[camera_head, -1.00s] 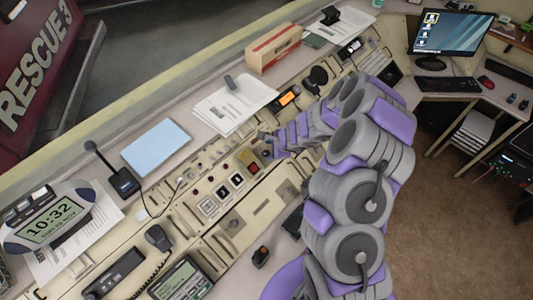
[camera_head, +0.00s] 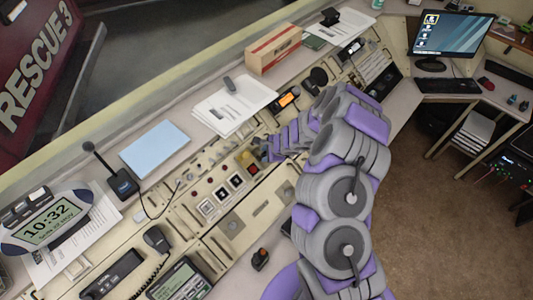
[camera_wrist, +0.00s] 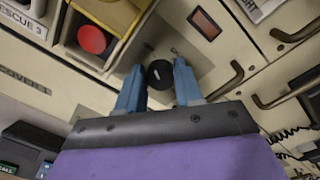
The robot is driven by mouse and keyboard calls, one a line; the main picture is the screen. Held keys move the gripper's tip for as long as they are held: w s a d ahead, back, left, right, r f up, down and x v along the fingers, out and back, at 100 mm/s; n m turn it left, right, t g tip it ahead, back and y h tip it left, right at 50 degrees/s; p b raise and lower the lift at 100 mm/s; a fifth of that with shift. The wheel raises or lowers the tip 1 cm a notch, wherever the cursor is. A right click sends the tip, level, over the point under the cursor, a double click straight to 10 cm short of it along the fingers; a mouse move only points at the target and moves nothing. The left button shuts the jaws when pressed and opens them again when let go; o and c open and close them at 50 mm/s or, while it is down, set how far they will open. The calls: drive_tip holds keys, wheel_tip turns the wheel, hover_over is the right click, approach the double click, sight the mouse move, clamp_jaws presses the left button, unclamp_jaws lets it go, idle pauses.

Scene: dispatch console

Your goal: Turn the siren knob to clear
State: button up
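In the wrist view, a round black knob (camera_wrist: 160,75) with a small white mark sits on the cream console panel. My gripper (camera_wrist: 158,78) is open, with one blue fingertip on each side of the knob. Small gaps seem to show between the fingers and the knob; contact cannot be made out. In the head view, my gripper (camera_head: 264,150) is low over the console beside the yellow-framed red button, and the knob cannot be made out there. Any labels around the knob are not readable.
A red button (camera_wrist: 92,39) in a yellow housing lies left of the knob in the wrist view. Papers (camera_head: 233,106) and a cardboard box (camera_head: 274,50) lie on the ledge behind.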

drive_tip(key=shift+d, duration=0.3)
drive_tip(key=shift+c, duration=2.8)
